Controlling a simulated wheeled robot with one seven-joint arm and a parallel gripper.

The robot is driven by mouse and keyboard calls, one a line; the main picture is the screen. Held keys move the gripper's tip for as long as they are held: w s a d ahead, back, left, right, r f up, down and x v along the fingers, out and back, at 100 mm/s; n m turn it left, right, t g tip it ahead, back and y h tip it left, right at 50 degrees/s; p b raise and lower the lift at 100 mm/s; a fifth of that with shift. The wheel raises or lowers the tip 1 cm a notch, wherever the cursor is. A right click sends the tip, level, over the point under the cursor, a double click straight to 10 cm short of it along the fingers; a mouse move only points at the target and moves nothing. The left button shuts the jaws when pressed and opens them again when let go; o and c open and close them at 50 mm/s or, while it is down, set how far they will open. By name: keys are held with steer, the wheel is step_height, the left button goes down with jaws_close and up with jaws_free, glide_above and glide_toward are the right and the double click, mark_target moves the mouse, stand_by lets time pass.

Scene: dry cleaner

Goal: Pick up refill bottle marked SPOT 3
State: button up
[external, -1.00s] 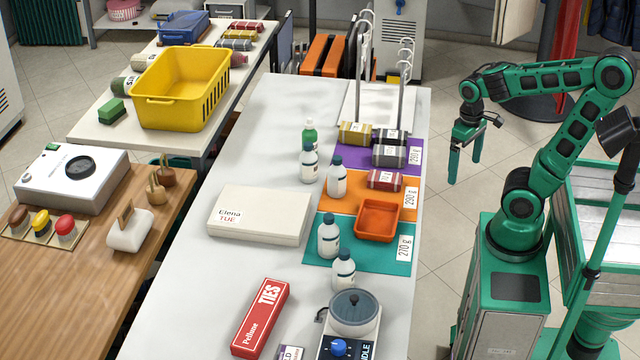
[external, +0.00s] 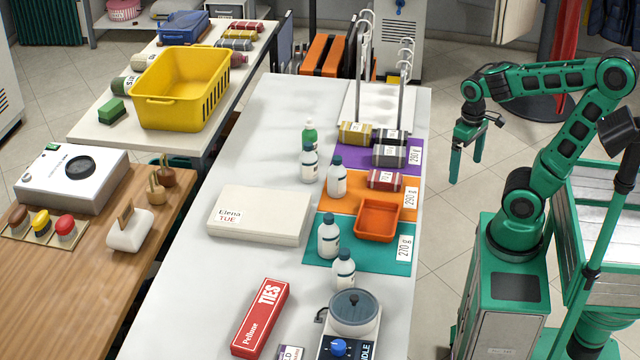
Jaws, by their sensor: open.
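Several small white bottles with dark caps stand upright on the white table: one left of the mats (external: 309,165), one at the orange mat's left side (external: 337,178), one on the teal mat's left side (external: 328,238), and one at the teal mat's front edge (external: 343,271). A green bottle (external: 310,138) stands behind them. Their markings are too small to read, so I cannot tell which is SPOT 3. My gripper (external: 465,166) is open and empty, pointing down over the floor, right of the table and apart from every bottle.
An orange tray (external: 377,219) sits across the orange and teal mats. Rolled bundles (external: 355,133) and a hook rack (external: 362,60) stand farther back. A white Elena box (external: 258,216), a red TIES box (external: 262,317) and a round-topped device (external: 352,312) flank the bottles.

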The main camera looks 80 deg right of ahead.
steer(key=c, duration=1.4)
